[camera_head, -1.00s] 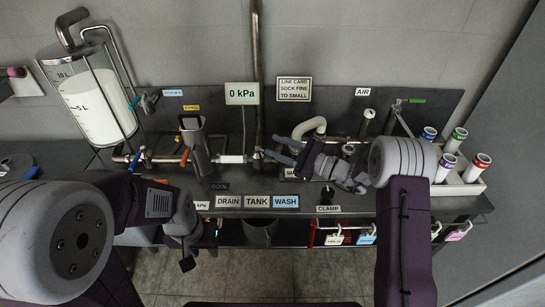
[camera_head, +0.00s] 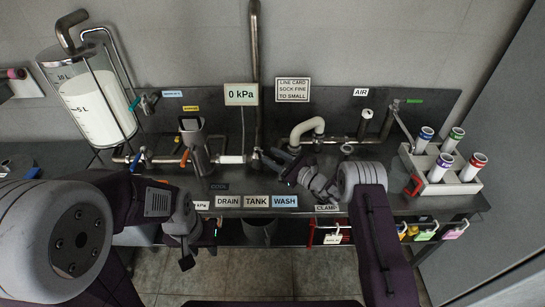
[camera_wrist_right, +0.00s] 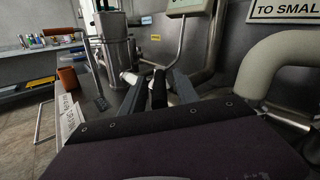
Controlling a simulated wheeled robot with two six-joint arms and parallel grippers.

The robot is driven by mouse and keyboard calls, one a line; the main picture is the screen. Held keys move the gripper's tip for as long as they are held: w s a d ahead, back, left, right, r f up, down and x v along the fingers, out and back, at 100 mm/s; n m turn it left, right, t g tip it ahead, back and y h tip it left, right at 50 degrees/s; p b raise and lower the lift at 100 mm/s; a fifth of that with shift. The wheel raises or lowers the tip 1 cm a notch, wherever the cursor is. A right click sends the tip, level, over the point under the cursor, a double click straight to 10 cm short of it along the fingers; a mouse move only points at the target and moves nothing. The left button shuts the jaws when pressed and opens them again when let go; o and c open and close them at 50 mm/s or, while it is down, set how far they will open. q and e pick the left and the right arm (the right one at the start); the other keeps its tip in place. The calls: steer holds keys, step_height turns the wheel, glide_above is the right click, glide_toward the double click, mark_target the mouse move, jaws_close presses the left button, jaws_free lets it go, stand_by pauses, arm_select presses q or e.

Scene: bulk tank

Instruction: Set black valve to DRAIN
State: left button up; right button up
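The black valve handle (camera_wrist_right: 159,88) shows in the right wrist view as a short dark bar between my right gripper's two grey fingers (camera_wrist_right: 158,92). The fingers stand apart, one on each side; I cannot tell whether they touch it. In the head view my right gripper (camera_head: 274,161) reaches in from the right, by the foot of the vertical pipe, and mostly hides the valve. The DRAIN (camera_head: 228,202), TANK (camera_head: 257,202) and WASH (camera_head: 285,202) labels are along the bench front below it. My left gripper (camera_head: 194,248) hangs at the bench's front edge, its opening unclear.
A clear milk tank (camera_head: 92,112) stands at the left, with a metal cylinder (camera_head: 197,150) beside it. A vertical pipe (camera_head: 256,80) rises behind the valve. A bent beige pipe (camera_head: 303,129) is close to my right gripper. A rack of tubes (camera_head: 433,184) stands at the right.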

steer(key=shift+w+a, duration=0.1)
jaws_close()
stand_by(1.4)
